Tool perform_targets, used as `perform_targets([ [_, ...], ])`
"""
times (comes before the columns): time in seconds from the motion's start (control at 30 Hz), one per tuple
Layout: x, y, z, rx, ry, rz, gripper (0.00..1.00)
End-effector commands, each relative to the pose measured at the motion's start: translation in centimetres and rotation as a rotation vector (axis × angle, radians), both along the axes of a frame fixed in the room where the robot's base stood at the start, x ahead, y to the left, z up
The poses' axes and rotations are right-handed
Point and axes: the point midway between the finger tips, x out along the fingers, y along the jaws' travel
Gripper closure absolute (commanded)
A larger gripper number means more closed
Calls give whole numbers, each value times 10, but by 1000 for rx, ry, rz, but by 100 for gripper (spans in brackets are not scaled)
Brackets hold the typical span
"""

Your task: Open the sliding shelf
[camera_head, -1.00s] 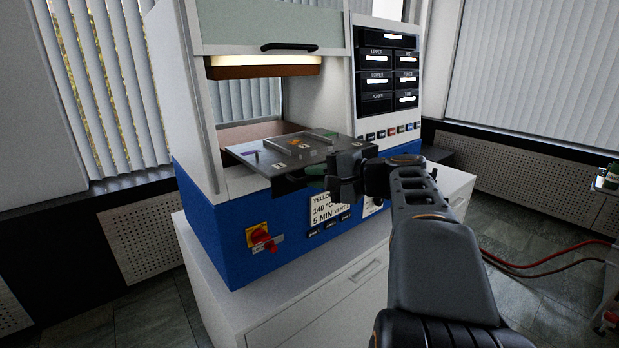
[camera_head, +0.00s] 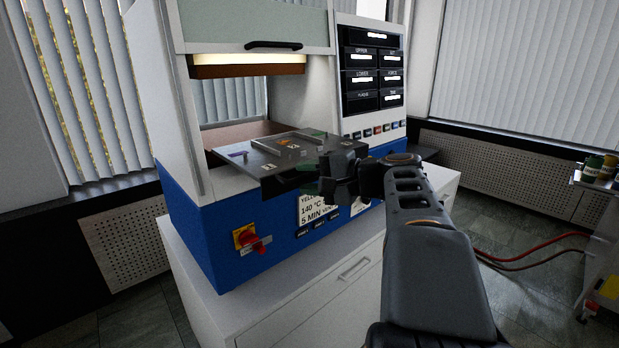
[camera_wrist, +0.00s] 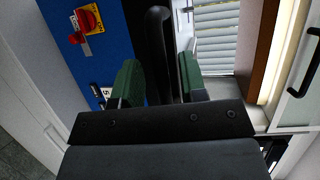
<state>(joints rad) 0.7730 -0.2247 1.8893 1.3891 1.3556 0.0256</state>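The sliding shelf (camera_head: 255,165) is a dark flat plate in the opening of a blue and white press, and its front part juts out past the press front. Small items lie on it. My gripper (camera_head: 322,176) is at the shelf's front edge. In the wrist view, the shelf's black handle (camera_wrist: 158,50) stands between the two green fingers of my gripper (camera_wrist: 158,80). The exact contact is hard to see. In the head view my gripper hides part of the front edge.
The press (camera_head: 225,245) stands on a white cabinet (camera_head: 300,300), with a red and yellow switch (camera_head: 252,240) on its front. A raised door with a handle (camera_head: 273,45) is above the shelf. Floor shows to the right, with red hoses (camera_head: 520,263) and a cart.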

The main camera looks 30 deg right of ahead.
Motion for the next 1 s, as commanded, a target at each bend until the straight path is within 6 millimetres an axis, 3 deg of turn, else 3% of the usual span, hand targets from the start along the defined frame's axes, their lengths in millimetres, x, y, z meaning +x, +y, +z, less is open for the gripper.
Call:
perform_targets([
  [0.27, -13, -10, 4, -1, -2, -6, 61],
  [0.7, -83, -58, 20, -1, -1, -6, 61],
  [1.0, -109, -74, 26, 0, 0, -2, 61],
])
